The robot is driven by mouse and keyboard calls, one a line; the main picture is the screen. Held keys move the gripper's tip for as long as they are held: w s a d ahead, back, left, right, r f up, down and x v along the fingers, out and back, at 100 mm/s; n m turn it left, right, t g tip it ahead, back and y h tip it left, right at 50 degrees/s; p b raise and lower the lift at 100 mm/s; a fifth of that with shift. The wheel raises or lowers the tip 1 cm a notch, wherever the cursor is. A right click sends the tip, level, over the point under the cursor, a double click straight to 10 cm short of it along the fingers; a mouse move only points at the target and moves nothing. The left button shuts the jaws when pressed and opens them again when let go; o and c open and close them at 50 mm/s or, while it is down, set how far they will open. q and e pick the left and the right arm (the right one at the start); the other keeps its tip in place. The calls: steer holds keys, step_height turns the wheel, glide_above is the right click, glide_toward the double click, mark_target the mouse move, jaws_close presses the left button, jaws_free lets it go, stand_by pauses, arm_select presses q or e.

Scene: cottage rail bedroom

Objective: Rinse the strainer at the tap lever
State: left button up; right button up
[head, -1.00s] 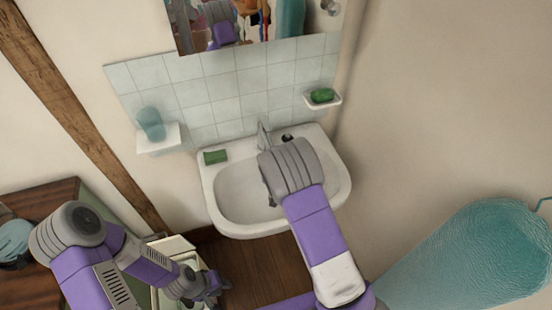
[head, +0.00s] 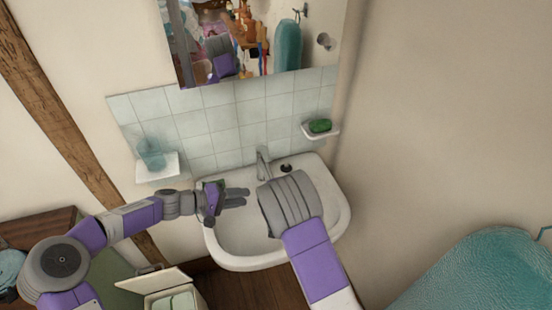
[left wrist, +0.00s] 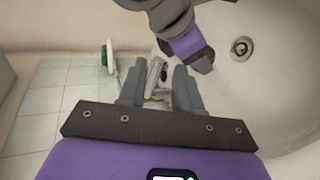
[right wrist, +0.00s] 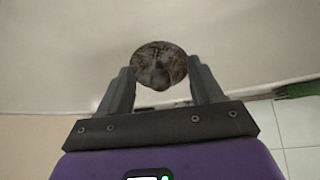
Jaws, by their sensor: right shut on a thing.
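The tap (head: 263,163) with its lever stands at the back of the white sink (head: 240,262). My left gripper (head: 246,196) is over the left part of the basin, open and empty, its fingers pointing right. In the left wrist view the tap (left wrist: 155,72) shows beyond and between the open fingers. My right gripper (right wrist: 162,88) is shut on a round, dark, mottled thing, which looks like the strainer (right wrist: 159,64). In the head view my right forearm covers the right gripper and the strainer. The drain (left wrist: 241,48) shows in the left wrist view.
A dark round item (head: 286,168) lies on the sink's back rim, right of the tap. Green soap (head: 320,126) sits in a wall dish. A cup (head: 151,154) stands on the left shelf (head: 158,170). A green block (right wrist: 298,90) shows in the right wrist view.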

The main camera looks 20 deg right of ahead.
mark_target(264, 155)
arm_select(q)
steer(key=w+d+r+n+h, duration=0.1)
steer(key=w+d+r+h, duration=0.25)
steer(key=w+d, duration=0.6)
steer(key=d, duration=0.5)
steer(key=shift+w+f+g, duration=0.25)
steer(key=shift+f+g, duration=0.15)
steer(key=shift+d+h, duration=0.1)
steer(key=shift+h, duration=0.15)
jaws_close()
